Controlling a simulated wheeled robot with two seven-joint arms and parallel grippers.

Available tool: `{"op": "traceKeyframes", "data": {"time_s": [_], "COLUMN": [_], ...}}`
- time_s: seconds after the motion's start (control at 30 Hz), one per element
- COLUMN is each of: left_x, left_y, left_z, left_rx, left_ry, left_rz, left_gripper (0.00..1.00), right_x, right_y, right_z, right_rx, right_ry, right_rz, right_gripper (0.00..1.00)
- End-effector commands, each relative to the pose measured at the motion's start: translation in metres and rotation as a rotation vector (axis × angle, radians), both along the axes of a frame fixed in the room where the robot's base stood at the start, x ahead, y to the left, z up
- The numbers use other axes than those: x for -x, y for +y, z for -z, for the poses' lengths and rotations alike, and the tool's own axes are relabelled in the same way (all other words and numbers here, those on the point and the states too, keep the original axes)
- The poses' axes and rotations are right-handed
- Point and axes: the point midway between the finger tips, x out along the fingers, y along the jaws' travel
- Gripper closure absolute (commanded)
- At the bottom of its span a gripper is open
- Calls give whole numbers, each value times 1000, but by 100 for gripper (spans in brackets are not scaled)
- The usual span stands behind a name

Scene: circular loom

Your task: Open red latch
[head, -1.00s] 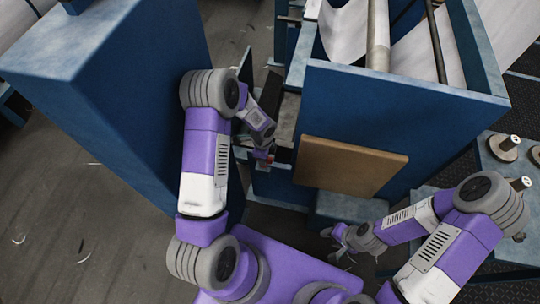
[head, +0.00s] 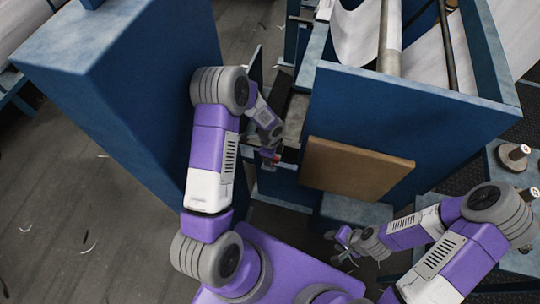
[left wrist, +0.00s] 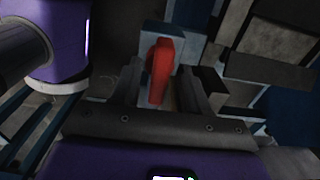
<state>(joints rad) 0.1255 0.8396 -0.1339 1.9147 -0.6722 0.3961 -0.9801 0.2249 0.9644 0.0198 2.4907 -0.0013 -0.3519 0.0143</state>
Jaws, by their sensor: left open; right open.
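The red latch (left wrist: 161,72) stands out in the left wrist view as an upright red handle. It lies between the two fingers of my left gripper (left wrist: 160,88), which are open with a gap on either side of it. In the head view the left gripper (head: 271,157) reaches into the opening between the blue cabinet and the blue loom frame, and only a small bit of red shows there. My right gripper (head: 344,243) is open and empty, low in front of the loom frame.
A tall blue cabinet (head: 130,75) stands close to my left arm. The blue loom frame (head: 400,115) with a brown panel (head: 355,168) stands on the right. Several spools sit on a blue surface at the far right, including one spool (head: 514,154). The grey floor (head: 75,200) at left is mostly clear.

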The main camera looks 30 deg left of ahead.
Motion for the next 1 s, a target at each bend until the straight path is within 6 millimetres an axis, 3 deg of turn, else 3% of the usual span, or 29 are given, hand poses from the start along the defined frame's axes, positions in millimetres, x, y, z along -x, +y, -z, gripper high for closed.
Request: {"op": "traceKeyframes", "data": {"time_s": [0.53, 1.0], "left_x": [0, 0], "left_y": [0, 0], "left_z": [-68, -73], "left_rx": [0, 0], "left_ry": [-1, 0], "left_rz": [0, 1], "left_gripper": [55, 55], "right_x": [0, 0], "right_y": [0, 0], "right_z": [-52, -54], "right_rx": [0, 0], "right_ry": [0, 0], "right_rz": [0, 0], "right_gripper": [55, 55]}}
